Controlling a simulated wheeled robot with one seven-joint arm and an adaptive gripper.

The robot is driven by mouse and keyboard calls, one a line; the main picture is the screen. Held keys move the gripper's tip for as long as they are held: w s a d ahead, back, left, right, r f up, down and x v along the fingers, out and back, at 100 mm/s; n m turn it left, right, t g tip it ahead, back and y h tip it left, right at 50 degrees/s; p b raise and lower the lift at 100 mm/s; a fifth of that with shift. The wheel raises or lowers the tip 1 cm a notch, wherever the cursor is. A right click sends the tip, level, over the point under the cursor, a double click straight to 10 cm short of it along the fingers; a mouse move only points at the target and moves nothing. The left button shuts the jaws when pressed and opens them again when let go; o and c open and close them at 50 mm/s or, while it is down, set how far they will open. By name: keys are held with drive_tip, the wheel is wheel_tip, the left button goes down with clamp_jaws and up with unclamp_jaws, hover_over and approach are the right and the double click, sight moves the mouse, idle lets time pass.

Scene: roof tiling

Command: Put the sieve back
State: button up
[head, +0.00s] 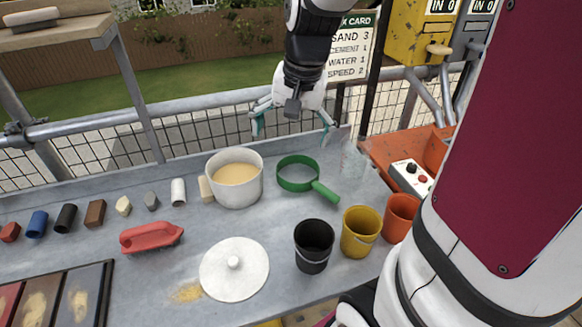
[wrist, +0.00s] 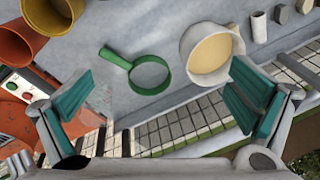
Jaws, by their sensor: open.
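The green sieve (head: 297,174) lies flat on the grey bench, right of the white pot (head: 235,178), its handle pointing toward the lower right. It also shows in the wrist view (wrist: 150,88), with the handle toward the upper left. My gripper (head: 294,127) is open and empty above the back edge of the bench, behind and above the sieve, and not touching it. In the wrist view its two teal fingers (wrist: 160,98) are spread wide, with the sieve beyond them.
A black bucket (head: 314,245), a yellow bucket (head: 360,232) and an orange bucket (head: 400,217) stand in front and to the right. A white lid (head: 234,269) and a red brush (head: 151,236) lie at front left. A clear container (head: 354,160) stands right of the sieve. A mesh railing (head: 200,125) runs behind.

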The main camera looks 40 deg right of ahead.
drive_tip(key=s+a+r+n+t, duration=0.1)
drive_tip(key=s+a+r+n, duration=0.2)
drive_tip(key=s, duration=0.4)
drive_tip(key=s+a+r+n+t, duration=0.1)
drive_tip(key=s+a+r+n, duration=0.2)
drive_tip(key=s+a+n, duration=0.3)
drive_tip(key=shift+s+a+t, duration=0.3)
drive_tip(key=shift+s+a, duration=0.25)
drive_tip(key=shift+s, duration=0.4)
